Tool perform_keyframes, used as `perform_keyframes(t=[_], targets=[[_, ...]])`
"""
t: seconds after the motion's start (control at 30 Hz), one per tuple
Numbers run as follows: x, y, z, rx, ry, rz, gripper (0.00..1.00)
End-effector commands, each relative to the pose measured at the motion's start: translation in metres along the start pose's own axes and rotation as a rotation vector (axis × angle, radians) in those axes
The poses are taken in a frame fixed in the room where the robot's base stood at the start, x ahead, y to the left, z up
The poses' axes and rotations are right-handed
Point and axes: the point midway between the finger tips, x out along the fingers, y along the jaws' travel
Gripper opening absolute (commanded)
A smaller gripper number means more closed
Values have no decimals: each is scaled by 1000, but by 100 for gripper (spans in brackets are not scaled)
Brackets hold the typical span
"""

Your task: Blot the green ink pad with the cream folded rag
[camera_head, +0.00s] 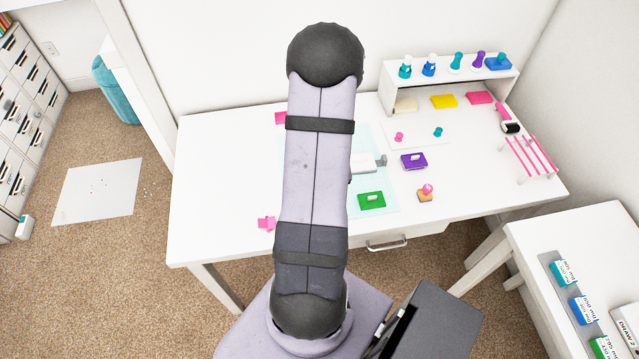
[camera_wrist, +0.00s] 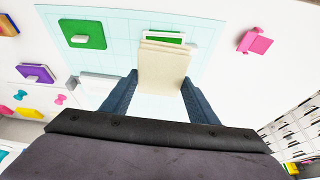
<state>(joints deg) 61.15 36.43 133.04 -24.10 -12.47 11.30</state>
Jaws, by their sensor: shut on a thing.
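In the wrist view my gripper (camera_wrist: 158,95) is shut on the cream folded rag (camera_wrist: 163,70), with one blue finger on either side of it. The rag's far edge overlaps the green ink pad (camera_wrist: 170,35), a small green-rimmed tray with a pale inside on the light blue mat. Much of the pad is hidden by the rag, and I cannot tell whether they touch. A green block with a white handle (camera_wrist: 83,33) lies left of the pad, and shows in the head view (camera_head: 371,201). My arm hides the gripper, rag and pad in the head view.
The light blue mat (camera_head: 385,150) lies on the white desk. A purple handled block (camera_head: 413,161) and a small orange block with a pink knob (camera_head: 425,194) stand right of it. A shelf (camera_head: 450,75) holds stamps at the back. The desk's left side is mostly clear.

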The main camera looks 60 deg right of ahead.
Motion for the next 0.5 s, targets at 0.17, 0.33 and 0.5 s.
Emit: perform_keyframes(t=[0.17, 0.33, 0.5], targets=[[5, 0, 2, -1, 1, 0, 36], [16, 0, 7, -1, 0, 0, 36], [30, 0, 13, 0, 0, 0, 36]])
